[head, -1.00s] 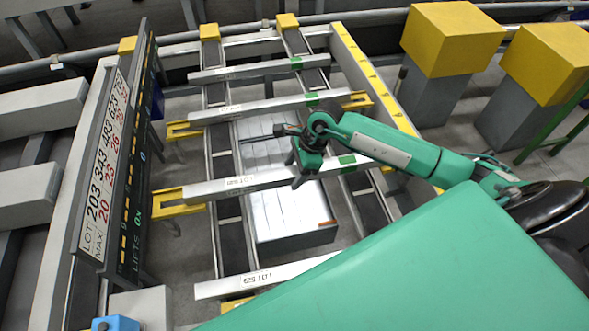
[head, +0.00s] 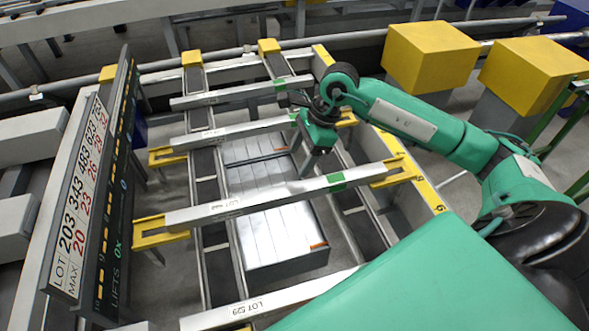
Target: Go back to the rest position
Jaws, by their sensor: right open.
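My right arm comes in from the right, green with a grey label plate. Its gripper (head: 306,156) hangs above the runout table (head: 203,192), over the far end of the grey metal slabs (head: 268,212). The jaws are open, and I see nothing held in them. One finger points down near a long grey bar (head: 255,202) with a green mark; I cannot tell the exact gap. My left gripper is not in view.
More grey bars (head: 230,131) cross the table, some ends in yellow brackets (head: 160,231). A lot board (head: 85,190) stands at the left. Yellow-topped posts (head: 432,55) stand at the back right. A large green panel (head: 420,280) fills the lower right.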

